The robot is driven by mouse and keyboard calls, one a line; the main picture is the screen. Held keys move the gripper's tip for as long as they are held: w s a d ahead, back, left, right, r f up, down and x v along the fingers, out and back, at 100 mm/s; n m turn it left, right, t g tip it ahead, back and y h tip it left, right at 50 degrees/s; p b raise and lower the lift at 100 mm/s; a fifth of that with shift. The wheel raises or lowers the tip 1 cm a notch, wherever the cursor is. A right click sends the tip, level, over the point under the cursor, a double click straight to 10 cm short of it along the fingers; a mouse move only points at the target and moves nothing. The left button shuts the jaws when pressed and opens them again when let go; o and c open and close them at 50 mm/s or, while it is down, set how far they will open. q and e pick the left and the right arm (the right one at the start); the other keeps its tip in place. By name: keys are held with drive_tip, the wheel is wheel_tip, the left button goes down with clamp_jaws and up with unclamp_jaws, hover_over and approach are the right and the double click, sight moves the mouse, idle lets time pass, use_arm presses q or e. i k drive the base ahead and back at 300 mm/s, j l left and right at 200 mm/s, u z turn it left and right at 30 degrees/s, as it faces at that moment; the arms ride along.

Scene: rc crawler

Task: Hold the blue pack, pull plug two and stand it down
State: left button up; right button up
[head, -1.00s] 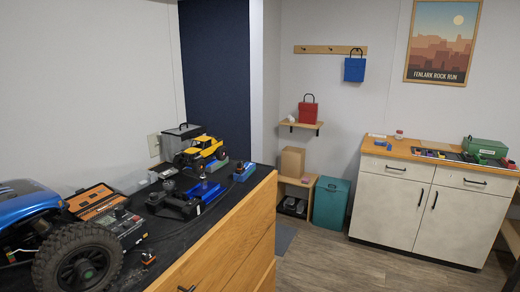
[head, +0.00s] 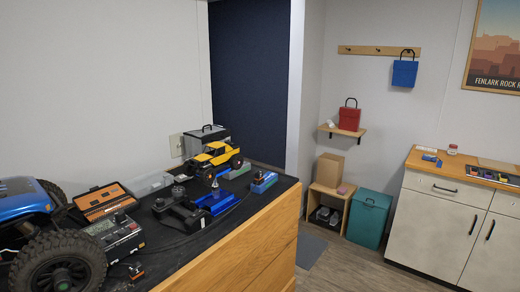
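Neither of my grippers is in view. On the black-topped bench (head: 190,240) lies a blue block-like piece (head: 217,203) beside a dark device (head: 180,210). A smaller blue piece (head: 264,184) with a dark part on top sits near the bench's far right end. I cannot tell which of these is the blue pack. A small orange-and-dark piece (head: 136,271), perhaps a connector, lies near the front of the bench by a charger-like box (head: 118,236). No plug is clearly numbered.
A blue truck (head: 35,215) with big tyres fills the bench's left end. A yellow truck (head: 214,157) stands at the back. An orange-lidded case (head: 103,202) lies open. The floor (head: 350,265) between bench and white cabinet (head: 435,220) is clear.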

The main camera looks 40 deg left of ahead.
sight(257, 174)
drive_tip(key=i+l+u, duration=0.1)
drive_tip(key=i+u, duration=0.2)
drive_tip(key=i, duration=2.2)
